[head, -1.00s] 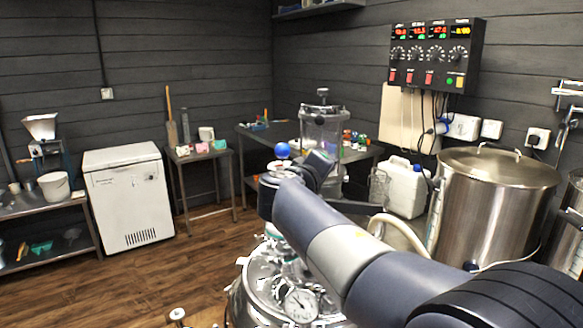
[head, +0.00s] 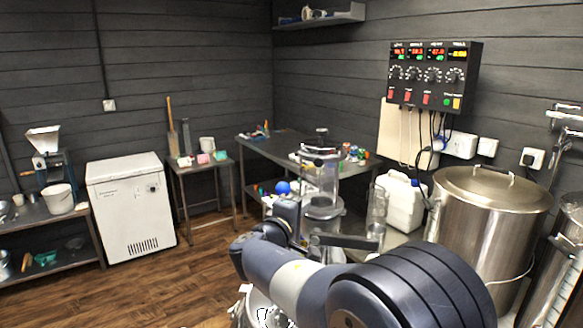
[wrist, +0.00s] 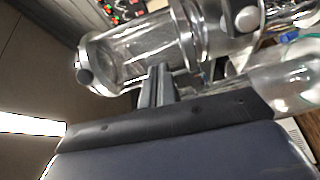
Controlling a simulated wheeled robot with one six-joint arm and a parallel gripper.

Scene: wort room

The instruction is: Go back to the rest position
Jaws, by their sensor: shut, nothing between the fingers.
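My arm reaches from the lower right of the head view toward the middle, folded low over a shiny steel vessel (head: 262,308) that it mostly hides. My gripper is hard to pick out in the head view. In the wrist view my gripper (wrist: 157,72) shows as two grey fingers close together, shut and empty. Behind the fingers in that view is a clear glass cylinder with metal end fittings (wrist: 130,52); I cannot tell whether they touch it.
A white jug (head: 402,203) and a large steel pot (head: 485,235) are at right. A white chest (head: 132,205) stands at left; the wooden floor (head: 140,285) before it is clear.

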